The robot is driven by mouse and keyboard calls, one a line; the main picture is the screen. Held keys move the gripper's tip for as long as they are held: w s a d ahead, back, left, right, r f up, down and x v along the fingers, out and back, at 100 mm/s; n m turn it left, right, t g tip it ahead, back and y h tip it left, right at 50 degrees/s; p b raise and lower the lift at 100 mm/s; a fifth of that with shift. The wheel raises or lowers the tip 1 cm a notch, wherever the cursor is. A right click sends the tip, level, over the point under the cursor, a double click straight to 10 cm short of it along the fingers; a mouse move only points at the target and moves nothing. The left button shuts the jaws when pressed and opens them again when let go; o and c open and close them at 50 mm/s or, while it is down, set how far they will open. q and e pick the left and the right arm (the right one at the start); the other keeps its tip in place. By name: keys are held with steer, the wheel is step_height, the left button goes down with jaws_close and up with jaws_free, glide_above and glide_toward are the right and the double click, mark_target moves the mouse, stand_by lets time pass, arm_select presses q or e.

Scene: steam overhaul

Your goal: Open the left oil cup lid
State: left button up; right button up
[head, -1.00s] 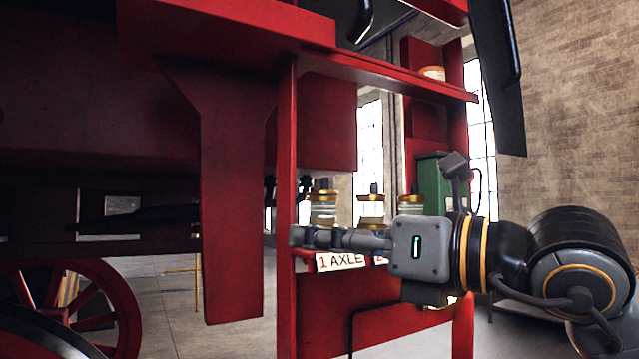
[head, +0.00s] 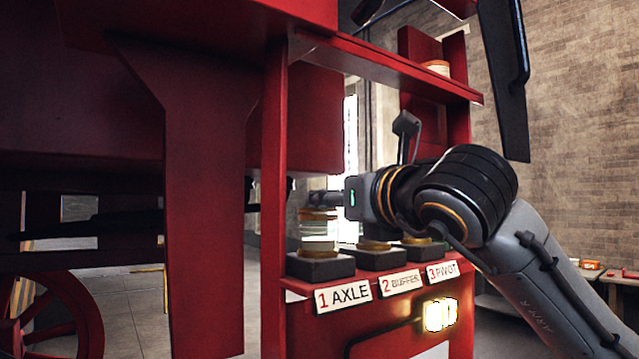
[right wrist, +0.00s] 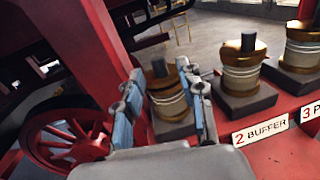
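The left oil cup (head: 319,236), above the "1 AXLE" label, is a glass cup with brass bands on a dark square block. Its brass lid (head: 318,214) is on top. In the right wrist view the same cup (right wrist: 168,98) shows a dark knob on its lid. My right gripper (head: 322,198) is at the top of this cup. In the right wrist view its two fingers (right wrist: 166,95) are apart, with the cup seen between them; contact cannot be told. My left gripper is not in view.
The middle cup (right wrist: 241,72) and right cup (right wrist: 300,45) stand beside it on the red shelf, partly hidden by my arm in the head view. A red upright (head: 272,170) rises close left of the cups. A lit lamp (head: 440,315) is below.

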steer(key=p+x, duration=0.1)
steer(key=x, duration=0.2)
steer(key=shift+w+a+r, duration=0.1)
steer(key=shift+w+r, duration=0.05)
steer(key=shift+r, duration=0.05)
steer(key=shift+w+a+f+p, duration=0.1)
steer(key=shift+w+a+p, duration=0.05)
steer(key=shift+w+p, duration=0.15)
steer(key=shift+c, duration=0.2)
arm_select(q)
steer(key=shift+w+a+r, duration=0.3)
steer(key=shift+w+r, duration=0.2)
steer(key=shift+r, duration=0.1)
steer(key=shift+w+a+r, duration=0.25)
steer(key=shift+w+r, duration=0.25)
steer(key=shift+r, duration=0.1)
arm_select(e)
jaws_close()
